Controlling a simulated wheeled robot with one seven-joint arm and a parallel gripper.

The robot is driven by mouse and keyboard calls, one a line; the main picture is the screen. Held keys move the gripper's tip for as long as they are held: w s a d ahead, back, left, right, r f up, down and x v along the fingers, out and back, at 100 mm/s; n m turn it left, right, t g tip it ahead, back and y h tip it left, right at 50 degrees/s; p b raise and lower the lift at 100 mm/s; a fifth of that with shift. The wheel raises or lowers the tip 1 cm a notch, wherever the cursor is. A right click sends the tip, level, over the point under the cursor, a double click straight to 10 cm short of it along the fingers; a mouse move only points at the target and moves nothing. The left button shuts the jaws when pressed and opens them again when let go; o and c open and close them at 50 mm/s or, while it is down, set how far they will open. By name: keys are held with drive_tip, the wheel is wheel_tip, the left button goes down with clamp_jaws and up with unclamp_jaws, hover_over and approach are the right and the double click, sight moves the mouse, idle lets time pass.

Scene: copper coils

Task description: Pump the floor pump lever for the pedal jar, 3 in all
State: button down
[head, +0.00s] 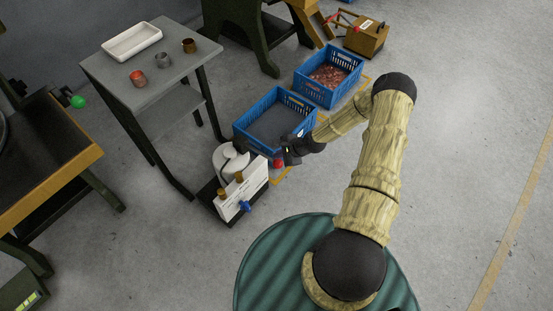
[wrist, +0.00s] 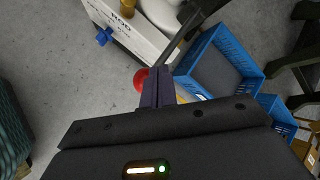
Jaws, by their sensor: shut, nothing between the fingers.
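The floor pump unit stands on the floor, with a white lettered front panel (head: 243,190) and a white round jar (head: 228,158) behind it. A red knob (head: 278,164) sits at the panel's right end; a red ball (wrist: 140,79) shows in the wrist view. A dark bar (wrist: 181,37) there runs up and right from near my fingertips, probably the lever. My gripper (head: 286,154) is shut and empty, close beside the red knob. In the wrist view its fingertips (wrist: 158,74) partly cover the ball; I cannot tell whether they touch it.
A blue knob (head: 245,207) is on the panel's front. A blue crate (head: 262,137) stands just behind my gripper, and another crate (head: 300,90) holds reddish pieces. A grey table (head: 165,72) with a tray and cups is at left. The floor at right is clear.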

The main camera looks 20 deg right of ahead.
drive_tip(key=shift+r, duration=0.1)
drive_tip(key=shift+w+a+r+p, duration=0.1)
drive_tip(key=shift+w+r+p, duration=0.05)
drive_tip(key=shift+r+p, duration=1)
drive_tip(key=shift+w+a+r+p, duration=0.15)
drive_tip(key=shift+r+p, duration=0.65)
drive_tip(key=shift+r, duration=0.55)
idle(1.0)
drive_tip(key=shift+d+r, duration=0.1)
drive_tip(key=shift+r, duration=0.15)
drive_tip(key=s+r+n+g+h, duration=0.1)
drive_tip(key=s+r+n+h, duration=0.2)
drive_tip(key=r, duration=0.4)
drive_tip(key=s+d+r+n+g, duration=0.1)
drive_tip(key=s+r+n, duration=0.2)
drive_tip(key=r+n, duration=0.35)
drive_tip(key=s+r+n+g+h, duration=0.1)
drive_tip(key=s+r+n+h, duration=0.15)
drive_tip(key=r, duration=0.55)
drive_tip(key=s+a+r+n, duration=0.2)
drive_tip(key=s+r+n, duration=0.3)
drive_tip(key=s+r, duration=0.7)
drive_tip(key=shift+r+n+t, duration=0.25)
drive_tip(key=shift+n+t, duration=0.05)
drive_tip(key=shift+t, duration=0.1)
